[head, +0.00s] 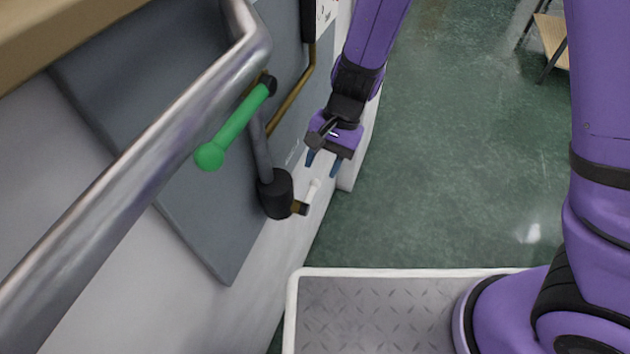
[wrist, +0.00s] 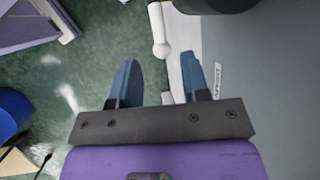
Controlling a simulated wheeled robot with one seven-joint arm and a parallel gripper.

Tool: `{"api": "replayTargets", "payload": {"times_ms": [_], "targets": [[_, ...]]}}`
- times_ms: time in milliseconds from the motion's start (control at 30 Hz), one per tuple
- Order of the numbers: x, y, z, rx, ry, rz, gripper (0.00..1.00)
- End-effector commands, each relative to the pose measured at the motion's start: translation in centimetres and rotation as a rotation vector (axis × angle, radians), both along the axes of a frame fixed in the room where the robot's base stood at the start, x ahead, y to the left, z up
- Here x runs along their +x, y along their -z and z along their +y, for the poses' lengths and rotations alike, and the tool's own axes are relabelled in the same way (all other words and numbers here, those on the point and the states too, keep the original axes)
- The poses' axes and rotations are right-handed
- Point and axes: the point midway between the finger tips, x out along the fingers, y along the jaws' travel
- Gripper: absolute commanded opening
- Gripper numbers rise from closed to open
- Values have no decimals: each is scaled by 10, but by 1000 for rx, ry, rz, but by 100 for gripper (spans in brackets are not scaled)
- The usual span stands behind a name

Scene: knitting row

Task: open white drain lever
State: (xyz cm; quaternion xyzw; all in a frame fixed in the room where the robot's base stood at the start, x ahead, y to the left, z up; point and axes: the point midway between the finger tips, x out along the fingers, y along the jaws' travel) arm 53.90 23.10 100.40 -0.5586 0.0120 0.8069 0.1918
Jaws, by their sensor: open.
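The white drain lever (head: 313,192) is a short white handle with a rounded tip, on a brass fitting (head: 299,208) beside a black cylindrical body (head: 276,194) low on the wall. My gripper (head: 324,165) is just above and beyond the lever in the head view. In the wrist view my gripper (wrist: 160,82) is open and empty. There the white lever (wrist: 160,32) points toward the gap, its ball tip just ahead of the two blue fingertips. I cannot tell whether any finger touches it. The lever's base is at the top edge of the wrist view.
A green-handled lever (head: 236,124) sits higher on the grey panel (head: 130,100). A thick metal rail (head: 150,140) crosses the left side. A brass pipe (head: 294,92) runs behind. The green floor (head: 460,150) to the right is open. A small label (wrist: 218,80) is beside the right finger.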

Motion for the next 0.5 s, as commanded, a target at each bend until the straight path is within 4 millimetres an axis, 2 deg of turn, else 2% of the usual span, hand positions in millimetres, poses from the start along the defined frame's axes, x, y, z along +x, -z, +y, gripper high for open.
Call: {"api": "replayTargets", "payload": {"times_ms": [200,500], "targets": [[-11,32,10,-2,-1,3,42],[-17,50,16,-1,0,0,42]]}}
